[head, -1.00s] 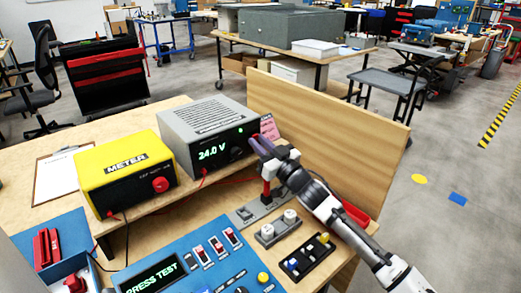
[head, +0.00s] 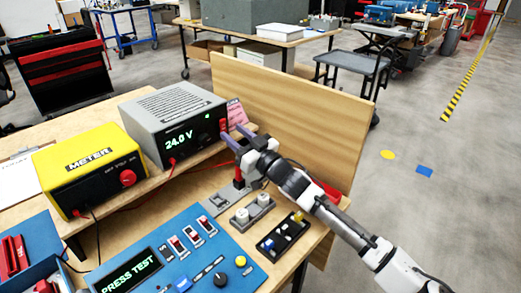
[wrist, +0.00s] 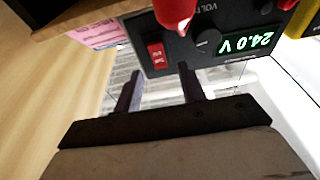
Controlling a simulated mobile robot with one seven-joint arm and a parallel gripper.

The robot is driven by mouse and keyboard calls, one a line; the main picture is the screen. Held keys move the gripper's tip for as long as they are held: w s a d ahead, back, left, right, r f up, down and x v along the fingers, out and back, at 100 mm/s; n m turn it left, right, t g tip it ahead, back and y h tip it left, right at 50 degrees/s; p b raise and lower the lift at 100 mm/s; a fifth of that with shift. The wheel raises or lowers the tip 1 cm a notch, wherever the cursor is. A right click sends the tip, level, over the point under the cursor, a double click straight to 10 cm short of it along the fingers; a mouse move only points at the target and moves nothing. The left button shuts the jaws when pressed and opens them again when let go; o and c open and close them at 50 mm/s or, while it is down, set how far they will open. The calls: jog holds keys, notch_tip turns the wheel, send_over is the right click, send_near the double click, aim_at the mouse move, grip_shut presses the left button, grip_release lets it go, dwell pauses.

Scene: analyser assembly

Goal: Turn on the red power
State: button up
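The grey power supply (head: 170,115) stands on the bench's raised shelf, its display reading 24.0 V and a green light lit. Its red rocker switch (head: 223,126) is at the right of the front panel. In the wrist view the supply appears upside down, with the red switch (wrist: 157,53) beside a black knob (wrist: 208,42). My gripper (head: 232,136) is just right of the panel, fingers apart and empty. In the wrist view the gripper (wrist: 159,82) has its fingertips either side of the switch's line, seemingly short of it. Contact cannot be told.
A red rounded part (wrist: 174,12) hangs close to the camera, near the panel. A yellow meter (head: 90,165) stands left of the supply. A wooden panel (head: 290,115) rises behind my arm. A blue control panel (head: 175,255) and button blocks (head: 283,237) lie in front.

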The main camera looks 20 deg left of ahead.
jog(key=r+b+v, duration=0.2)
jog(key=v, duration=0.9)
jog(key=shift+s+d+r, duration=0.2)
jog(key=shift+d+r, duration=0.05)
jog(key=shift+d, duration=0.25)
